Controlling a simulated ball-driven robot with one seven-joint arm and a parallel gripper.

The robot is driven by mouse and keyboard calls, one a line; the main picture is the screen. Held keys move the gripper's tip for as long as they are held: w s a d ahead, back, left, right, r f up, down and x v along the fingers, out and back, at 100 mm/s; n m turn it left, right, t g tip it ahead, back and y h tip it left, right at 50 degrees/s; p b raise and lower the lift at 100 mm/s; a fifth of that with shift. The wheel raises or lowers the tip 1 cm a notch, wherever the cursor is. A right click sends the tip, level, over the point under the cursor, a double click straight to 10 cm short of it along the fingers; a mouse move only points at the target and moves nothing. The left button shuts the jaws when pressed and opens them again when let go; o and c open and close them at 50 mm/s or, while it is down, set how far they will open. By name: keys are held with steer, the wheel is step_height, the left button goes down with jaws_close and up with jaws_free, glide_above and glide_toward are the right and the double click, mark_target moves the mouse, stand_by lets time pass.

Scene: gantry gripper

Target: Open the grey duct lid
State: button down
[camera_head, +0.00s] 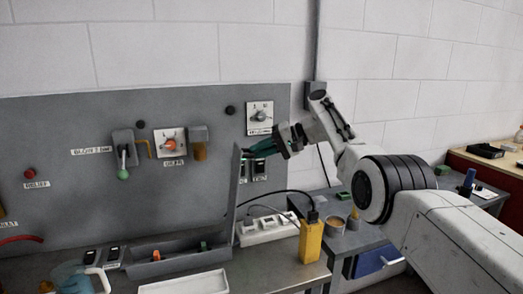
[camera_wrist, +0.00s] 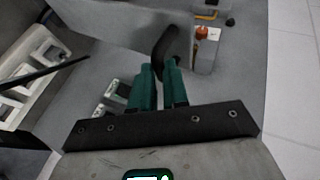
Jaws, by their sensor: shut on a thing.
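The grey duct (camera_head: 172,268) is an open trough along the back of the bench, with a small orange thing and a small green thing inside. Its grey lid (camera_head: 235,200) stands steeply upright at the trough's right end, seen nearly edge-on. My gripper (camera_head: 252,152) is at the lid's upper part. In the wrist view, my gripper's green fingers (camera_wrist: 158,85) are shut on the lid's dark handle (camera_wrist: 166,45), which stands out from the flat grey lid (camera_wrist: 105,25). The lid's lower end is close to the trough; the hinge itself is not clear.
A grey panel (camera_head: 60,135) with levers and knobs rises behind. A white socket strip (camera_head: 262,230) with a black cable and a yellow block (camera_head: 311,242) stand right of the lid. A white tray (camera_head: 185,284) lies in front of the trough.

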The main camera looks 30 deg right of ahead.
steer(key=shift+s+a+f, duration=0.1)
steer(key=shift+a+f, duration=0.05)
steer(key=shift+f, duration=0.75)
steer(key=c, duration=1.1)
jaws_free()
steer(key=shift+r, duration=0.1)
steer(key=shift+r, duration=0.25)
steer(key=b+v, duration=0.2)
steer(key=v, duration=0.8)
steer(key=shift+d+r, duration=0.15)
steer(key=shift+d, duration=0.15)
